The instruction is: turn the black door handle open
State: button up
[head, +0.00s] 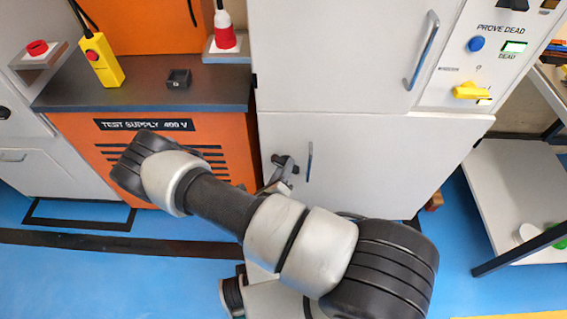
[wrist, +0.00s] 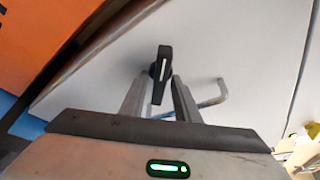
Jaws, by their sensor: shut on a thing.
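The black door handle (head: 281,160) is on the left side of the lower white cabinet door (head: 370,165). In the wrist view the handle (wrist: 161,66) shows a white line along its face, roughly upright in the picture. My gripper (wrist: 160,84) has one finger on each side of the handle's lever and is shut on it. In the head view my gripper (head: 277,178) is partly hidden behind my arm. The door looks closed against its frame. A grey bar pull (head: 309,162) stands right of the black handle and shows behind the fingers in the wrist view.
An orange test supply cabinet (head: 110,160) stands to the left, with a yellow pendant (head: 103,62) above its dark top. The upper door has its own bar pull (head: 422,50). A shelf rack (head: 510,200) stands at the right. Blue floor (head: 60,280) is clear at the lower left.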

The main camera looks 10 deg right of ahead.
jog(key=m+y+p, duration=0.1)
jog(key=m+p, duration=0.1)
jog(key=m+y+p, duration=0.1)
jog(key=m+p, duration=0.1)
jog(key=p, duration=0.1)
jog(key=shift+d+r+y, duration=0.2)
jog(key=shift+r+y, duration=0.1)
jog(key=shift+r, duration=0.05)
jog(key=shift+d+f+m+y+p, duration=0.15)
jog(key=shift+m+y+p, duration=0.75)
jog(key=shift+m+p, duration=0.55)
jog(key=o, duration=0.7)
jog(key=p+v, duration=0.1)
jog(key=v, duration=1.6)
jog(key=shift+s+p, duration=0.3)
jog(key=shift+p, duration=0.05)
jog(key=shift+f, duration=0.1)
